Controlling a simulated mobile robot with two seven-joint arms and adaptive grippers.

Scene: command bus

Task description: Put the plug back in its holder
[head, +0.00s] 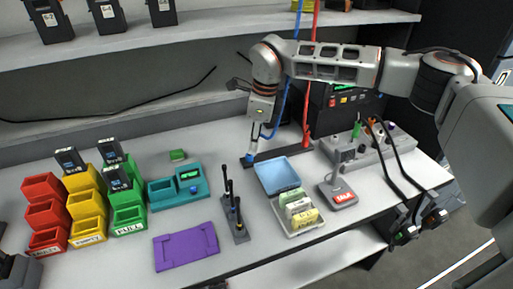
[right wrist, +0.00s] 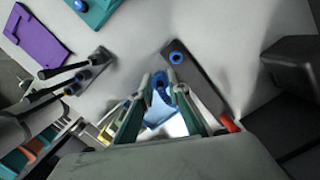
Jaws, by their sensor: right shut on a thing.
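My right gripper (head: 264,137) reaches over the back of the table and is shut on the blue plug (right wrist: 160,88), which shows between its fingers in the right wrist view. The blue cable (head: 284,95) hangs from above down to the gripper. The holder (head: 278,154) is a dark flat strip below and behind the gripper. Its left end has a blue ring (right wrist: 178,57), which is bare and a little apart from the held plug in the right wrist view. A red plug (head: 306,138) with a red cable stands at its right end. My left gripper is not in view.
A light blue tray (head: 262,180) lies just in front of the holder. A dark box with a lit display (head: 340,90) stands behind right. A dark stand with upright rods (head: 236,229), a teal device (head: 165,198) and colored bins (head: 88,229) are to the left.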

